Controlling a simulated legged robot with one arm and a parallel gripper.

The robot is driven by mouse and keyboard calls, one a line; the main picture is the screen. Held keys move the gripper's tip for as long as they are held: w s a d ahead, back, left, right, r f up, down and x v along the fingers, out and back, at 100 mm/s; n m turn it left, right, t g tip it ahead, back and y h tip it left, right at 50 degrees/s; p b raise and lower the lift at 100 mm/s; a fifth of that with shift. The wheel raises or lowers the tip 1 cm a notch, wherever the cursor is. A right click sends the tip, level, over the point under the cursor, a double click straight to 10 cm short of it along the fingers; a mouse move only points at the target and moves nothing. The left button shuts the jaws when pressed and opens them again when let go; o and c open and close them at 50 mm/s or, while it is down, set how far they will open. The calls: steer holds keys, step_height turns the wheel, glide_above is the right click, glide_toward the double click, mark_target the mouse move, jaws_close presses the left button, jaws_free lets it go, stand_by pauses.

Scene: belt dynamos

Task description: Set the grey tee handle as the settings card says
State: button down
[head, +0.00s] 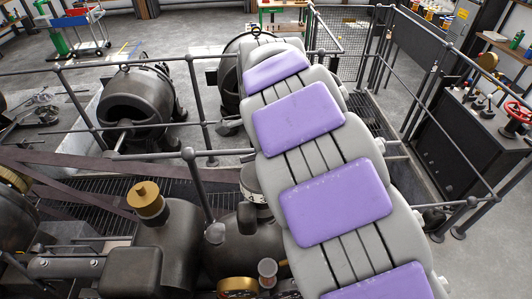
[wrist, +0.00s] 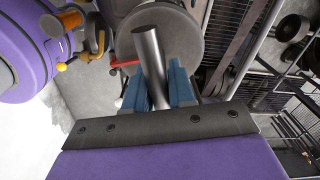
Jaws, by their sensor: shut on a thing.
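My gripper (wrist: 157,88) shows in the wrist view with its two blue fingers shut on a smooth grey metal bar, which I take to be the grey tee handle (wrist: 149,45). The bar leans slightly in the picture, and its upper end sticks out beyond the fingers. A large grey disc (wrist: 185,25) lies behind it. How the bar joins the disc is hidden by the fingers. In the head view my arm hides the gripper and the handle. I cannot make out a readable settings card in either view.
In the wrist view a red lever (wrist: 123,63) is close left of the fingers. In the head view, dark machines with a brass cap (head: 145,198) stand left of my arm. Railings (head: 190,100) cross behind. A black cabinet (head: 465,135) with a red wheel (head: 517,111) stands right.

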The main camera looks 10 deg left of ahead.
steer(key=shift+a+n+b, duration=0.15)
steer(key=shift+n+b, duration=0.2)
steer(key=shift+n, duration=1.25)
steer(key=c, duration=1.4)
jaws_free()
steer(key=o, duration=0.3)
steer(key=shift+s+a, duration=0.1)
steer(key=shift+s, duration=0.1)
steer(key=shift+o, duration=0.3)
steer(key=shift+w+a, duration=0.1)
